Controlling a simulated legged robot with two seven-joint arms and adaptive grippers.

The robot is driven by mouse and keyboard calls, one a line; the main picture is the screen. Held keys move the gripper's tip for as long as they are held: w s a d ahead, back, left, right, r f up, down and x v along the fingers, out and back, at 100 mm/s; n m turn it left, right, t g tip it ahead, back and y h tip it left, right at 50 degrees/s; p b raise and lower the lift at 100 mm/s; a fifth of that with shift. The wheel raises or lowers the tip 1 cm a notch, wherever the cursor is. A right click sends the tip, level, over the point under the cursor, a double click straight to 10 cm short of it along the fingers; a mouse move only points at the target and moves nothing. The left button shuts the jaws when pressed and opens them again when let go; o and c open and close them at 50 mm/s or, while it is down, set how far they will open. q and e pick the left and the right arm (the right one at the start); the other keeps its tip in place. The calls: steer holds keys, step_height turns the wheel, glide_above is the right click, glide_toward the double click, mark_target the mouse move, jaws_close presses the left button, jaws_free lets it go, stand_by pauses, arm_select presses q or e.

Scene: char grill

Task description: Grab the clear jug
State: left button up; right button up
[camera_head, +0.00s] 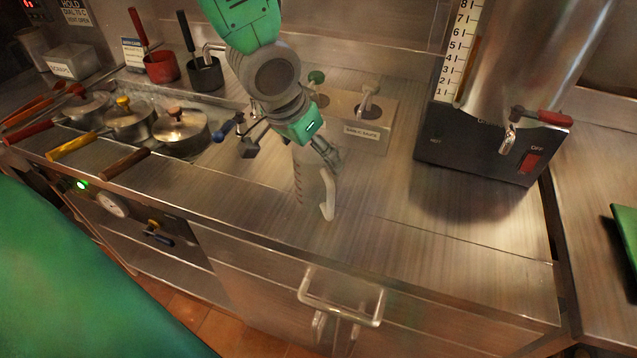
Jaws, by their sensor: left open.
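The clear jug (308,183) stands upright on the steel counter, near the middle of the camera_head view. It is see-through, and its pale handle (328,194) faces right and toward the front. My left gripper (289,152) reaches down from the top and is open, with its fingers spread to the left and right. It overlaps the jug's upper part and hides some of its rim. I cannot tell whether the fingers touch the jug. My right gripper is not in view.
A steel sauce box (377,140) stands close behind the jug. A tall urn (490,139) with a black base stands to the right. Lidded pans (181,128) and their handles lie to the left. The counter (400,215) in front and to the right is clear.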

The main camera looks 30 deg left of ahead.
arm_select(q)
steer(key=shift+w+d+f, duration=0.1)
steer(key=shift+w+f, duration=0.25)
steer(key=shift+f, duration=0.3)
steer(key=shift+s+d+r, duration=0.1)
steer(key=shift+s, duration=0.05)
steer(key=c, duration=1.6)
